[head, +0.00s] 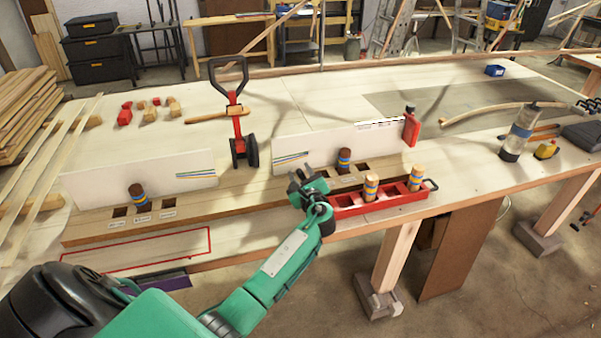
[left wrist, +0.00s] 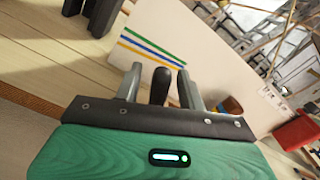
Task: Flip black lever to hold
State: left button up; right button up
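The black lever (left wrist: 161,85) shows in the left wrist view as a dark rounded handle between my two fingers. My left gripper (left wrist: 160,84) is open, with one finger on each side of the lever and a visible gap to both. In the head view my left gripper (head: 308,183) is over the left end of the right-hand wooden station (head: 264,193), in front of its white panel (head: 300,148). I cannot pick out the lever there; the gripper seems to hide it. Slot labels are too small to read. My right gripper is not in view.
A brown peg with a blue band (head: 344,158) stands just right of the gripper. A red tray (head: 347,208) with pegs lies in front. A red bottle (head: 411,126) stands at the panel's right end. A red-and-black upright tool (head: 237,125) stands left.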

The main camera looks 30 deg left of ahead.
pick_arm(q)
grip_shut()
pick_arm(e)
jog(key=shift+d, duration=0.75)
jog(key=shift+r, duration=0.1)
